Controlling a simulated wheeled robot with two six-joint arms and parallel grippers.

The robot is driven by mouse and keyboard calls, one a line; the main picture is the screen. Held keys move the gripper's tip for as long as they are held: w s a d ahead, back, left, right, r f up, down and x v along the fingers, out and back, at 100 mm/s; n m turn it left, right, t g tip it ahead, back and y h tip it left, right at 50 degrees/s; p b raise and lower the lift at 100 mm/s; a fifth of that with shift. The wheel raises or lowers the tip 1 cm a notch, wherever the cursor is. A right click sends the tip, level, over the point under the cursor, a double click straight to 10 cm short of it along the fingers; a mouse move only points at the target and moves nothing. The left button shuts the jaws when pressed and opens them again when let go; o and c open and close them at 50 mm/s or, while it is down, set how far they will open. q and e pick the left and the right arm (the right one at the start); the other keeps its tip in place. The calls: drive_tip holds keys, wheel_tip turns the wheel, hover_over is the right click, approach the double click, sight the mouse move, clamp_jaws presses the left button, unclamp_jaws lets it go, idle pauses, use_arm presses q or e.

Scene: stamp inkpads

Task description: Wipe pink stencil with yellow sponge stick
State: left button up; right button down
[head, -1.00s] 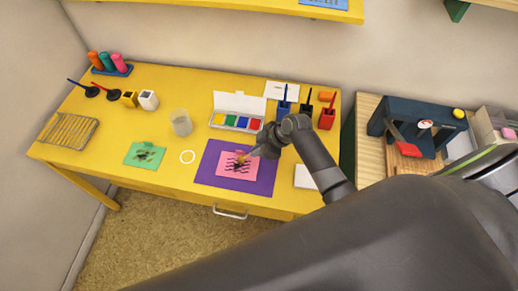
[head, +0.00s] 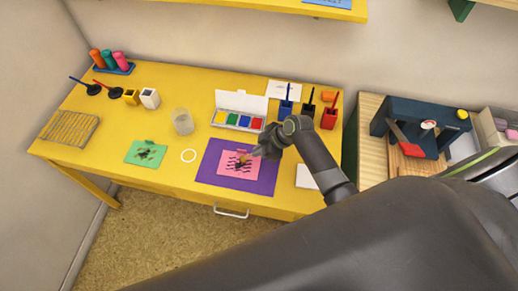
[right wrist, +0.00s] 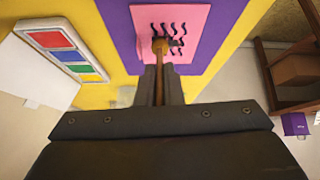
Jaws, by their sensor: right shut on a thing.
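The pink stencil (head: 229,159) lies on a purple mat (head: 209,161) near the front of the yellow table. It has dark wavy marks and a dark smudge in its middle. In the right wrist view the stencil (right wrist: 193,18) is at the top. My right gripper (head: 257,152) reaches over its right part and is shut on the sponge stick (right wrist: 158,75). The stick's brownish-yellow tip is over the stencil's marks; whether it touches cannot be told. In the head view the stick is hard to make out. My left gripper is not in view.
A paint box (head: 240,112) with its lid up stands behind the mat. A white ring (head: 183,160) and a green stencil (head: 145,150) lie left of it. Blue, black and red holders (head: 329,118) stand at the back right. A clear jar (head: 182,122) stands mid-table.

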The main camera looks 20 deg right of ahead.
drive_tip(key=shift+a, duration=0.1)
drive_tip(key=shift+w+a, duration=0.65)
drive_tip(key=shift+a, duration=0.3)
drive_tip(key=shift+s+d+p, duration=0.2)
drive_tip(key=shift+s+d, duration=0.1)
drive_tip(key=shift+d, duration=0.25)
drive_tip(key=shift+s+d+p, duration=0.2)
drive_tip(key=shift+s+d, duration=0.1)
drive_tip(key=shift+d, duration=0.2)
drive_tip(key=shift+w+a, duration=0.3)
drive_tip(key=shift+a, duration=0.25)
drive_tip(key=shift+w+a, duration=0.3)
drive_tip(key=shift+a, duration=0.2)
drive_tip(key=shift+s+d+p, duration=0.15)
drive_tip(key=shift+s+d, duration=0.2)
drive_tip(key=shift+d, duration=0.2)
drive_tip(key=shift+s+d+p, duration=0.15)
drive_tip(key=shift+s+d, duration=0.15)
drive_tip(key=shift+d, duration=0.2)
drive_tip(key=shift+r+p, duration=0.4)
drive_tip(key=shift+p, duration=0.05)
drive_tip(key=shift+a, duration=0.1)
